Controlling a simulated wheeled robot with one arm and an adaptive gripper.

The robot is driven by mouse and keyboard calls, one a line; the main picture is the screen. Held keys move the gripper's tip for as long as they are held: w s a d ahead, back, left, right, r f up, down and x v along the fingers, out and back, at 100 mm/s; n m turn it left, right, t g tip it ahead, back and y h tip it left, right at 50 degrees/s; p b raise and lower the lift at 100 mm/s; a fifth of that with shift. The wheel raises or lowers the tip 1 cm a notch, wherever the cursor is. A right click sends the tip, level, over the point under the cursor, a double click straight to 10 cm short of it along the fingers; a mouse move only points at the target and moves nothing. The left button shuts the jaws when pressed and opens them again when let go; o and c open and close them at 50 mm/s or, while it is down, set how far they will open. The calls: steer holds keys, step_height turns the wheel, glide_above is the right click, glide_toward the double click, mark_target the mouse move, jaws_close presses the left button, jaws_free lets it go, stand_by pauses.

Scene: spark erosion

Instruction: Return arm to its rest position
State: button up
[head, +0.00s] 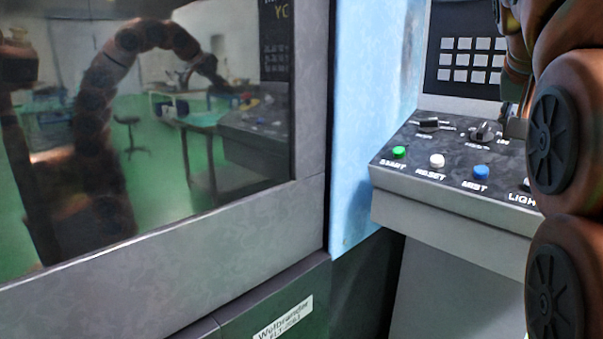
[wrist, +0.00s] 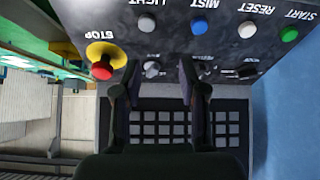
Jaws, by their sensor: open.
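My arm rises along the right edge in the head view, bent over the control panel (head: 450,165). My gripper (wrist: 160,75) shows in the wrist view with its two dark fingers apart and nothing between them. In the head view the gripper is mostly hidden behind my arm.
The panel carries a green START button (head: 399,152), white RESET (head: 437,160), blue MIST (head: 481,172) and a red STOP button (wrist: 102,70) on yellow. A keypad (head: 470,60) stands behind. The machine's dark window (head: 150,130) at left reflects my arm and the room.

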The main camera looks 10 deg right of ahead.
steer(key=s+a+f+n+g+y, duration=0.15)
steer(key=a+f, duration=0.25)
steer(key=f, duration=0.4)
steer(key=a+f+n+g+y, duration=0.15)
steer(key=a+f, duration=0.25)
steer(key=f, duration=0.5)
steer(key=s+a+f+n+y, duration=0.1)
steer(key=a+f+n+y, duration=0.15)
steer(key=a+f, duration=0.4)
steer(key=s+a+f+n+g+y, duration=0.15)
steer(key=s+a+f, duration=0.25)
steer(key=s+f, duration=0.5)
steer(key=s+a+f+n+g, duration=0.3)
steer(key=s+a+f, duration=0.2)
steer(key=s+f, duration=0.45)
steer(key=s+p+v, duration=0.3)
steer(key=p+v, duration=1.7)
steer(key=v, duration=0.1)
steer(key=shift+r+t+p, duration=0.3)
steer(key=shift+t+p, duration=0.05)
steer(key=shift+p, duration=0.05)
